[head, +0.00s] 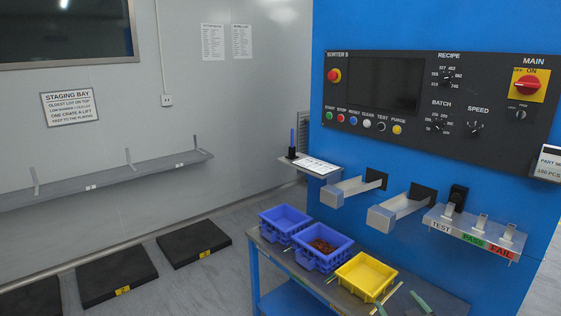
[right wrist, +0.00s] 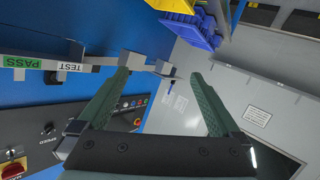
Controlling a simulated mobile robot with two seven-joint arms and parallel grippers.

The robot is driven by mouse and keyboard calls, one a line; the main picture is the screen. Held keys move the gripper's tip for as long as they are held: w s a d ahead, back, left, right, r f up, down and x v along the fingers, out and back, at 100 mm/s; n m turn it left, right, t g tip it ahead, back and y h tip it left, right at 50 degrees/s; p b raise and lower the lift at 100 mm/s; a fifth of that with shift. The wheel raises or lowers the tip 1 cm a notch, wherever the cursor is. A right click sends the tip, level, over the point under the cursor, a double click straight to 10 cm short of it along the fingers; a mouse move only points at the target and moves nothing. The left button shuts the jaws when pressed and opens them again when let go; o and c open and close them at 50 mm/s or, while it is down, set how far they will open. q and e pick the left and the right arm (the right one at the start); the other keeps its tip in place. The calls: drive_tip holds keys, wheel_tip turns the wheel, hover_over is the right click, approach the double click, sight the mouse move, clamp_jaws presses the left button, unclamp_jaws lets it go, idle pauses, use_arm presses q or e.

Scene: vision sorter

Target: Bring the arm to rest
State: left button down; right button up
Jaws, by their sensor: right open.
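My right gripper (head: 400,306) shows only as two green fingertips at the bottom edge of the head view, in front of the yellow bin. In the right wrist view its green fingers (right wrist: 160,76) stand wide apart, with nothing between them. The rest of my right arm is out of the head view. My left gripper is not in view.
A table (head: 262,248) carries two blue bins (head: 284,218) and a yellow bin (head: 366,277); the nearer blue bin (head: 318,262) holds reddish-brown parts. Behind stand metal chutes (head: 350,188), a TEST/PASS/FAIL shelf (head: 440,226) and a control panel (head: 470,125).

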drive_tip(key=s+a+f+g, duration=0.2)
drive_tip(key=s+a+f, duration=0.2)
drive_tip(key=s, duration=0.6)
drive_tip(key=s+a+f+g+y, duration=0.1)
drive_tip(key=s+a+f, duration=0.3)
drive_tip(key=s+f, duration=0.3)
drive_tip(key=s+a+f+m+g+y, duration=0.1)
drive_tip(key=s+a+f, duration=0.3)
drive_tip(key=s, duration=1.1)
wheel_tip(320, 180, down, 3)
drive_tip(key=shift+s+a+r+g, duration=0.15)
drive_tip(key=shift+s+r+g, duration=0.1)
drive_tip(key=shift+g, duration=0.55)
